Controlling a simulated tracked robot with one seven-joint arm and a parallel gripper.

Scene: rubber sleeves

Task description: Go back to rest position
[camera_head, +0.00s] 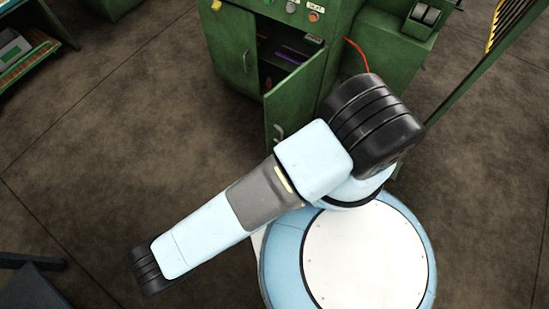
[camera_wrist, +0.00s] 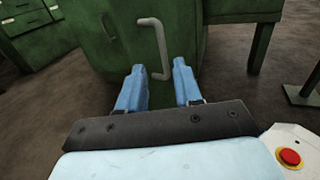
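My gripper (camera_wrist: 158,88) shows in the wrist view with its two blue fingers apart and nothing between them. It points toward a green cabinet with a grey bar handle (camera_wrist: 156,45), which shows beyond the fingertips. I cannot tell how far the handle is from the fingers. In the head view my arm is bent across the middle, over my round base, and its links hide my gripper. No held object shows.
In the head view a green machine cabinet (camera_head: 228,45) stands ahead with one door (camera_head: 292,100) ajar. A shelf (camera_head: 30,60) stands at the upper left, and a dark piece of furniture (camera_head: 30,290) at the lower left. Brown floor (camera_head: 90,150) is clear at left.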

